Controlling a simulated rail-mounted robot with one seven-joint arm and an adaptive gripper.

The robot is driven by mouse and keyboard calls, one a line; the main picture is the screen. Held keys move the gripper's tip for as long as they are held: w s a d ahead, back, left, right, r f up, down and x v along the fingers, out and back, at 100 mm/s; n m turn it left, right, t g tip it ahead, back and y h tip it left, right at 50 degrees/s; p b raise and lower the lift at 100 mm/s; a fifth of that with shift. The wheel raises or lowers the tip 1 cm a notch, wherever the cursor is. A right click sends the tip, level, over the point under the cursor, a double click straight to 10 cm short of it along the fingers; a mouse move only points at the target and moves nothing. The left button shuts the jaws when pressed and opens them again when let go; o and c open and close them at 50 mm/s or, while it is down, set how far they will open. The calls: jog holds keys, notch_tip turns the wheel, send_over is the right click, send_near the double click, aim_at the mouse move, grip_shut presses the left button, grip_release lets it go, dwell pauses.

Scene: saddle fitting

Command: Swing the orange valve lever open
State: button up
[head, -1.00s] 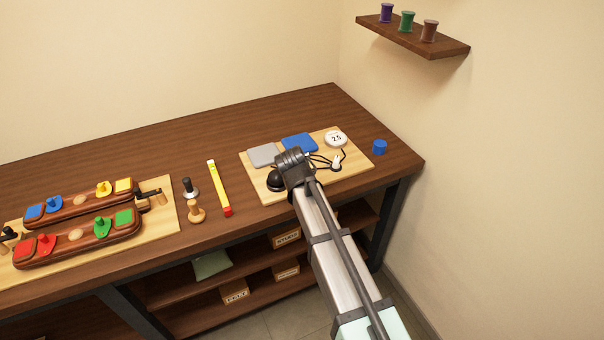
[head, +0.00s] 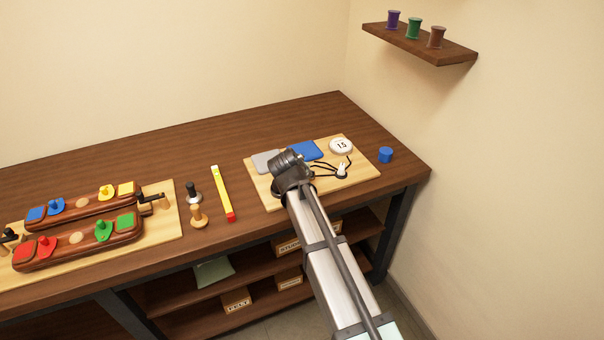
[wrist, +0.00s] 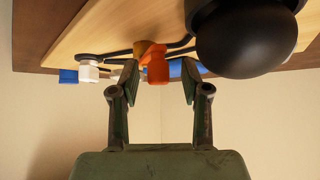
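The orange valve lever (wrist: 157,67) shows in the wrist view, between and just beyond the fingertips of my gripper (wrist: 160,82), near an orange-brown round part on the board. My gripper is open, with a gap on both sides of the lever; I cannot tell whether either finger touches it. A large black bulb (wrist: 245,38) is close to the right finger. In the head view my wrist covers the lever and bulb. A round white gauge (head: 341,146) on the wooden board (head: 362,176) appears to read 15.
A grey pad (head: 265,161) and a blue pad (head: 306,150) lie on the board. Black tubes run to a white fitting (head: 342,170). A blue cylinder (head: 386,154) stands to the right. A yellow tool (head: 222,192) lies left of the board. Bare tabletop lies behind.

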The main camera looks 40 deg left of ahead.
jog(key=shift+s, duration=0.1)
jog(key=v, duration=1.2)
